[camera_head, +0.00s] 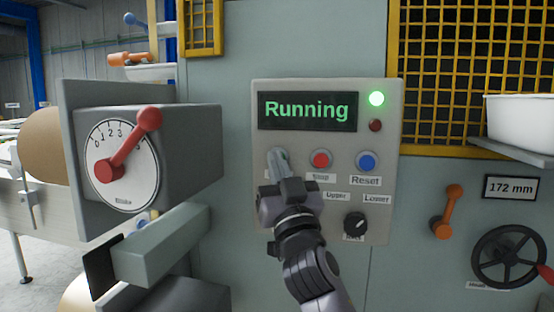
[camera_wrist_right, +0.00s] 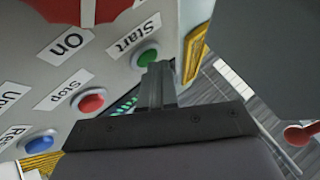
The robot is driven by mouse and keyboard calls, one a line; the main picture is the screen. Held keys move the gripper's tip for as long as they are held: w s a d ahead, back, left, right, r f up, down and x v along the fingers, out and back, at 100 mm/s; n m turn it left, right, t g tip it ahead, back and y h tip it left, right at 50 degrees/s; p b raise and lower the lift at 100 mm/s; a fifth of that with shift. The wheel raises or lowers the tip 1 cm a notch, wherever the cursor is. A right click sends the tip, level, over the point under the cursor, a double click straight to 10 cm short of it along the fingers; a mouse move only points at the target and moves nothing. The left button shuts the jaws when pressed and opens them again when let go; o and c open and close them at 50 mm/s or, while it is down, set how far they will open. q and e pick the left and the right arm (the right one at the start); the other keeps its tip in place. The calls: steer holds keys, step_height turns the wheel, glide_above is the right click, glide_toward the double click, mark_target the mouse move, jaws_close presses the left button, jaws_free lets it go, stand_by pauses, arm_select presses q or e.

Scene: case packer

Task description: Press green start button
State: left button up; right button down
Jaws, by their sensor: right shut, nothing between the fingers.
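The control panel (camera_head: 260,92) is a grey box on the machine's face. Its display (camera_head: 307,110) reads "Running" and a green lamp (camera_head: 376,99) is lit beside it. The green start button (camera_wrist_right: 147,56) shows in the right wrist view under its "Start" label; in the head view my gripper covers most of it. My right gripper (camera_head: 279,158) is shut and empty, with its fingertips at the start button in both views. I cannot tell whether they touch it. The left gripper is not in view.
A red stop button (camera_head: 320,159) and a blue reset button (camera_head: 367,161) sit close to the right of the gripper. A black knob (camera_head: 355,224) is below. A grey box with a red-levered dial (camera_head: 123,165) juts out at the left.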

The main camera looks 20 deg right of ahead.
steer(key=shift+s+a, duration=0.45)
steer(key=shift+s, duration=0.25)
steer(key=s+a, duration=0.1)
steer(key=s, duration=0.1)
steer(key=s+a, duration=0.1)
steer(key=s, duration=0.1)
steer(key=shift+a, duration=0.4)
stand_by(0.8)
